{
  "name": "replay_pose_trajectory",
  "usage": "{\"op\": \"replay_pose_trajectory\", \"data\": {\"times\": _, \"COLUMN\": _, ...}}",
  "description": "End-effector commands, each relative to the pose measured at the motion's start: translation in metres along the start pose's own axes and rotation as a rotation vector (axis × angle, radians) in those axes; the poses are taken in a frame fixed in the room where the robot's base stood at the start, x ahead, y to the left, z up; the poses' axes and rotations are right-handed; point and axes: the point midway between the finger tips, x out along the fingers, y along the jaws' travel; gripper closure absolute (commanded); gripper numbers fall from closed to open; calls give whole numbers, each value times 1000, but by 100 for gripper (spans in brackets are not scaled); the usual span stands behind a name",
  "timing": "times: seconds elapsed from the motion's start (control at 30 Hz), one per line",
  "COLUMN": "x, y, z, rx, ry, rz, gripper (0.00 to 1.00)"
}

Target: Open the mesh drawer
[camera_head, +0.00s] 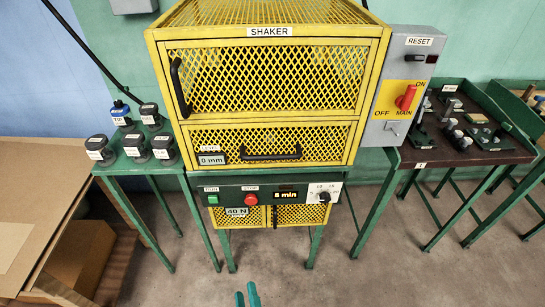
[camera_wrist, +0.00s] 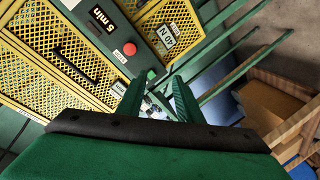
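The mesh drawer (camera_head: 325,141) is a wide yellow mesh front low in the shaker cabinet, with a horizontal black handle (camera_head: 270,154). It sits flush and looks closed. In the wrist view the drawer front (camera_wrist: 97,88) shows at the left, tilted, with its black handle (camera_wrist: 76,67). My gripper (camera_head: 247,292) shows as two green fingertips at the bottom of the head view, below the cabinet and apart from the handle. In the wrist view its fingers (camera_wrist: 156,92) are spread with nothing between them; the handle lies left of them.
A yellow mesh door (camera_head: 265,80) with a vertical handle is above the drawer. A control panel (camera_head: 225,195) and smaller 40 N mesh fronts (camera_head: 300,214) are below. Bottles (camera_head: 133,146) stand left, a dark tray (camera_head: 465,152) right. Cardboard boxes (camera_head: 40,225) fill the left; floor in front is clear.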

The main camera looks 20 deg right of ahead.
Motion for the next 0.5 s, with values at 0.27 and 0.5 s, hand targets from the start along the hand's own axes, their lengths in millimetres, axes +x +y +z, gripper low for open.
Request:
{"op": "replay_pose_trajectory", "data": {"times": 0.27, "x": 92, "y": 60, "z": -27, "rx": -332, "ry": -74, "rz": 184, "gripper": 67}}
{"op": "replay_pose_trajectory", "data": {"times": 0.5, "x": 147, "y": 137, "z": -64, "rx": -552, "ry": -207, "rz": 383, "gripper": 67}}
